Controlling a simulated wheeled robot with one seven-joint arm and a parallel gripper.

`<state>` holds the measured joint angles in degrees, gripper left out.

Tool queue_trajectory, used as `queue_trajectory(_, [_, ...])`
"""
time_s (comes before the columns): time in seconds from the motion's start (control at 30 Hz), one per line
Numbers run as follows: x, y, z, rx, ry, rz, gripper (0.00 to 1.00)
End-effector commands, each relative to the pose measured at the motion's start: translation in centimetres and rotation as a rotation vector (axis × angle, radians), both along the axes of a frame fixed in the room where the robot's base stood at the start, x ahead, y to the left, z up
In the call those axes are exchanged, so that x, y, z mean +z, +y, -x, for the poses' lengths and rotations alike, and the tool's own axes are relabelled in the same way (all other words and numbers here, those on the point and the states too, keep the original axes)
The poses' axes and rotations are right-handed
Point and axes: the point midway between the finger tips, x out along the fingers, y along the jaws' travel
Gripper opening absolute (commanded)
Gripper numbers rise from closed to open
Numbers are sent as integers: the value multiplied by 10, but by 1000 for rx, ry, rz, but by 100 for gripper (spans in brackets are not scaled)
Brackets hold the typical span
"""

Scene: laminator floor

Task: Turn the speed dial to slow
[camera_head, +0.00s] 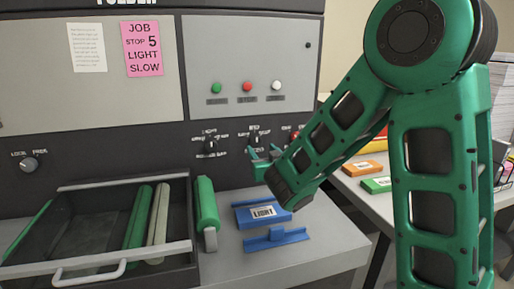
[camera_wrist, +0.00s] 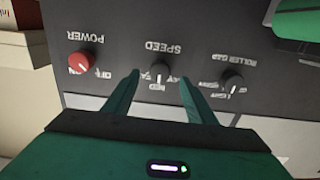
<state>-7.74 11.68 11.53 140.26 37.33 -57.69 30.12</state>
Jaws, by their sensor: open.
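The speed dial (camera_wrist: 159,93) is a small dark knob on the dark panel, under the label SPEED, which appears upside down in the wrist view. Its pointer seems to be near the middle mark, but the small lettering is hard to read. My gripper (camera_wrist: 159,77) is open, with one green finger on each side of the dial. I cannot tell whether either finger touches it. In the head view the speed dial (camera_head: 256,139) shows just above my gripper (camera_head: 264,156).
The red power knob (camera_wrist: 80,62) and dark roller gap knob (camera_wrist: 232,84) flank the dial. Below are a blue LIGHT block (camera_head: 263,214), a blue bracket (camera_head: 276,239), a green roller (camera_head: 206,204) and an open drawer (camera_head: 125,277). A side table holds orange and green blocks.

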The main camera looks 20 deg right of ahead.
Motion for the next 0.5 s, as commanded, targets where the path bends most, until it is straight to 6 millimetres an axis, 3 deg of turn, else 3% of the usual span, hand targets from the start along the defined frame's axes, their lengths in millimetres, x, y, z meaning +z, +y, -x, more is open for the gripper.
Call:
queue_trajectory(0.2, [0,-1,-36,-3,0,-1,51])
queue_trajectory(0.5, [0,0,-54,0,0,0,51])
